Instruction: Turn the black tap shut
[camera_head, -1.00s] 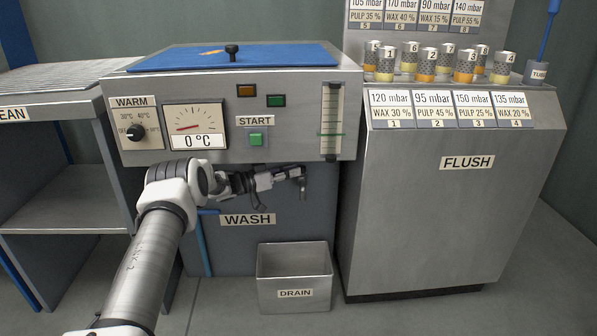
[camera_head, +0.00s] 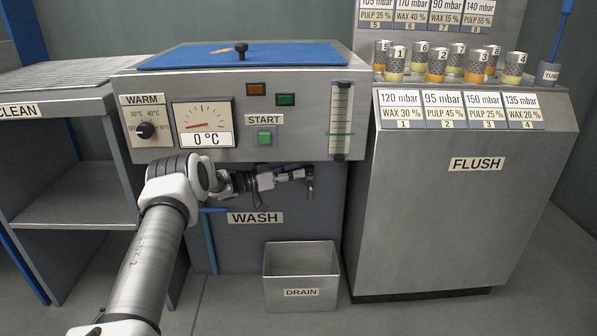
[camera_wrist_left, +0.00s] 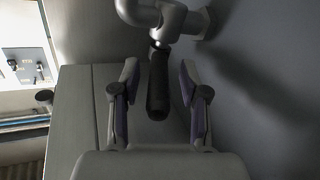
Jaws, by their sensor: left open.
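The black tap handle (camera_wrist_left: 157,85) hangs from a grey metal pipe fitting (camera_wrist_left: 160,15) in the left wrist view. It is between the two fingers of my left gripper (camera_wrist_left: 158,76), with a gap visible on each side. The gripper is open and its fingers straddle the handle. In the head view the left gripper (camera_head: 297,174) reaches along the front of the wash unit, under the control panel. The tap (camera_head: 310,184) shows small and dark at its tip, partly hidden by the fingers. My right gripper is out of view.
The wash unit's panel (camera_head: 240,170) lies just above the gripper. An open metal drain bin (camera_head: 301,292) stands on the floor below the tap. The flush cabinet (camera_head: 460,220) stands close on the right, and a shelf unit (camera_head: 75,195) on the left.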

